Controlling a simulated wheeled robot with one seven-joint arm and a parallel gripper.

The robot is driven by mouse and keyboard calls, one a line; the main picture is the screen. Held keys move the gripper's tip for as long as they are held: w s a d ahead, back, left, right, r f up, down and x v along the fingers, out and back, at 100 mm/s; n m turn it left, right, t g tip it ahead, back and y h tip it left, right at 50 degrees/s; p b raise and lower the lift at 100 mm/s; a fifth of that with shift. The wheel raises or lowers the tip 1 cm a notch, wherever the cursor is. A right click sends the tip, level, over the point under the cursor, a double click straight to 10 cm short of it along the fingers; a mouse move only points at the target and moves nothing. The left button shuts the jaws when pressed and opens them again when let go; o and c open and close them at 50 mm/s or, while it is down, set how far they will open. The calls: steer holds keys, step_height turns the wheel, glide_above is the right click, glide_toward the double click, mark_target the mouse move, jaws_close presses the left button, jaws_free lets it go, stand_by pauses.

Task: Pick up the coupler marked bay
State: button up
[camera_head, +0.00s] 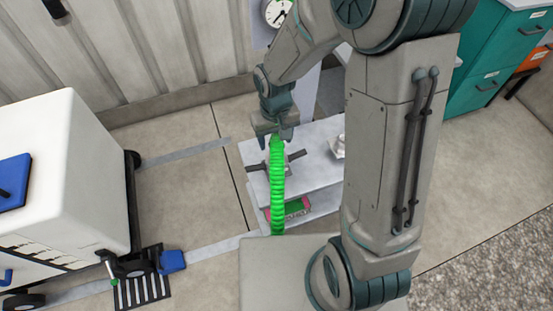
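My gripper (273,134) points down above a light grey shelf cart (310,135). A bright green coiled hose (277,185) runs from just under the fingertips down past the cart's front edge. Its upper end overlaps the fingers in the picture. I cannot tell whether the gripper holds it or whether it passes in front. A dark handle-like piece (295,156) sticks out to both sides behind the hose on the cart top. No marking "bay" can be read, and I cannot tell which part is the coupler.
A small pale object (338,146) sits on the cart top, partly behind my arm. A red and green item (298,207) lies on the lower shelf. Teal drawers (490,60) stand right.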

mark_target(276, 144)
steer(key=shift+w+d+f+b, duration=0.1)
steer(key=shift+f+b, duration=0.15)
steer(key=shift+f, duration=1.15)
steer(key=shift+d+f+b, duration=0.1)
steer(key=shift+f+b, duration=0.1)
steer(key=shift+f, duration=1.15)
jaws_close()
